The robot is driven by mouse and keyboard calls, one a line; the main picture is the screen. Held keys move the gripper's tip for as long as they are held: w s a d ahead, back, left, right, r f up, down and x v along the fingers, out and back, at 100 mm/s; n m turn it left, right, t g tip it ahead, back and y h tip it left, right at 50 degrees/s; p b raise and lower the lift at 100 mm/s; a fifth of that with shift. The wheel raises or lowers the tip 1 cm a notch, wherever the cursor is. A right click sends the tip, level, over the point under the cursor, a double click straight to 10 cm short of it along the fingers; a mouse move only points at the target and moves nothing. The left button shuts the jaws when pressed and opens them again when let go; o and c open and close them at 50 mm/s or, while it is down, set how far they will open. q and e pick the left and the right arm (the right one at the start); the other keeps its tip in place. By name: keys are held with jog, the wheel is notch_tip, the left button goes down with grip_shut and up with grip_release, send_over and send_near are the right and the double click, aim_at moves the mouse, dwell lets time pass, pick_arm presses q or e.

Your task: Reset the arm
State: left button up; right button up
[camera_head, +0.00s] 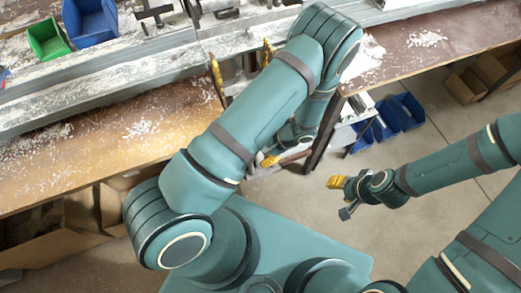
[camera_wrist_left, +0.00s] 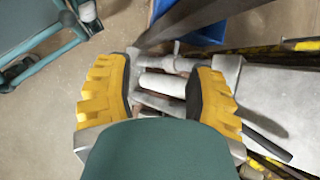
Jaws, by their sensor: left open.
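My left arm reaches up over the bench edge and bends back down, so its gripper (camera_head: 272,160) hangs low near the gap between the two benches. In the head view only part of one yellow finger shows. In the left wrist view this gripper (camera_wrist_left: 158,82) has its two yellow fingers wide apart. Grey metal parts (camera_wrist_left: 165,83) show between the fingers in the picture; I cannot tell how far beyond them they are. My right gripper (camera_head: 342,195) is over the open floor, with a yellow fingertip showing; its opening is unclear.
A wooden bench (camera_head: 170,115) with pale shavings lies left, another bench (camera_head: 440,50) right. A green bin (camera_head: 47,38) and a blue bin (camera_head: 92,22) sit at upper left. Blue bins (camera_head: 402,112) stand below the right bench. Floor (camera_head: 300,215) is open between my arms.

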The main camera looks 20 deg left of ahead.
dwell(0.6)
pick_arm(q)
jog(key=s+d+n+h, duration=0.4)
jog(key=s+d+h, duration=0.2)
jog(key=d+h, duration=0.15)
notch_tip(320, 180, up, 7)
jog(key=w+n+t+h, duration=0.2)
jog(key=n+t+h, duration=0.1)
jog(key=n+t, duration=0.1)
jog(key=shift+n+t, duration=0.4)
jog(key=shift+t, duration=0.1)
